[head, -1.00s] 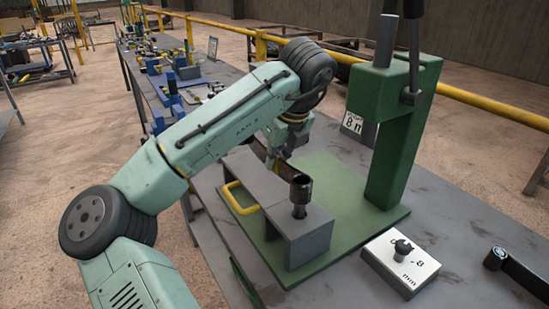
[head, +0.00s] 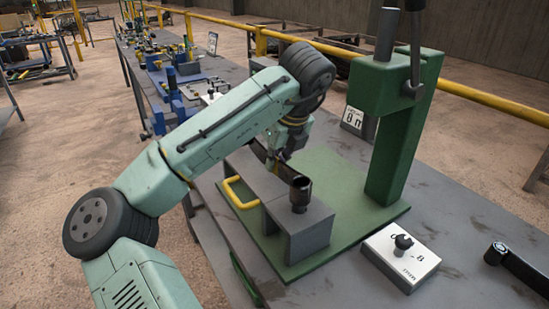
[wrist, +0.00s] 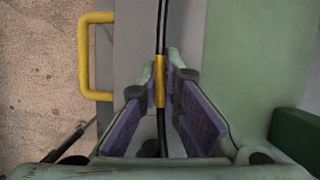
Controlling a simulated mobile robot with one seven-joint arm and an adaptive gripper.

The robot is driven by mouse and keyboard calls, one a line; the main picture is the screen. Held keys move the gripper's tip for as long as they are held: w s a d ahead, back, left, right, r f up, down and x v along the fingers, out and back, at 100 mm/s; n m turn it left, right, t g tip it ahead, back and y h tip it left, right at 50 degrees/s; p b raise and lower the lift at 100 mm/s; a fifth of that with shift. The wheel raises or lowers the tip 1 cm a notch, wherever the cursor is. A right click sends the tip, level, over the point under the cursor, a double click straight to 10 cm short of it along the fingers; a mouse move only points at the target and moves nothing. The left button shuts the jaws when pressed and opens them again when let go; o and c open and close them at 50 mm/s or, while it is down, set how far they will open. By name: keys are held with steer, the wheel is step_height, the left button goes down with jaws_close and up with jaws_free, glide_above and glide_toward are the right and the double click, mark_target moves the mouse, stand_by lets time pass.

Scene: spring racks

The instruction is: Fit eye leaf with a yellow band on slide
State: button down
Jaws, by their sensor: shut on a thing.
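The eye leaf is a thin dark strip (head: 284,173) with a round, cup-like eye (head: 301,190) at its near end. Its yellow band (wrist: 159,82) shows in the wrist view between the purple-padded fingers. My gripper (wrist: 161,85) is shut on the leaf at the band; in the head view my wrist mostly hides the grip. The slide is a grey stepped block (head: 309,236) with a yellow handle (head: 231,194) on its left side. The eye stands upright over a dark post (head: 299,209) on the slide's near end. How far it sits on the post is hard to tell.
The slide rests on a green base plate (head: 347,214). A green press column (head: 391,160) stands to the right. A white box with a black knob (head: 402,255) and a black lever (head: 520,270) lie on the grey bench (head: 455,240) at the right.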

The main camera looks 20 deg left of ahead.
steer(key=shift+f, duration=0.65)
steer(key=c, duration=1.7)
jaws_free()
steer(key=shift+o, duration=0.2)
steer(key=shift+f, duration=0.15)
steer(key=o, duration=0.4)
steer(key=shift+o, duration=0.2)
steer(key=shift+r, duration=3.6)
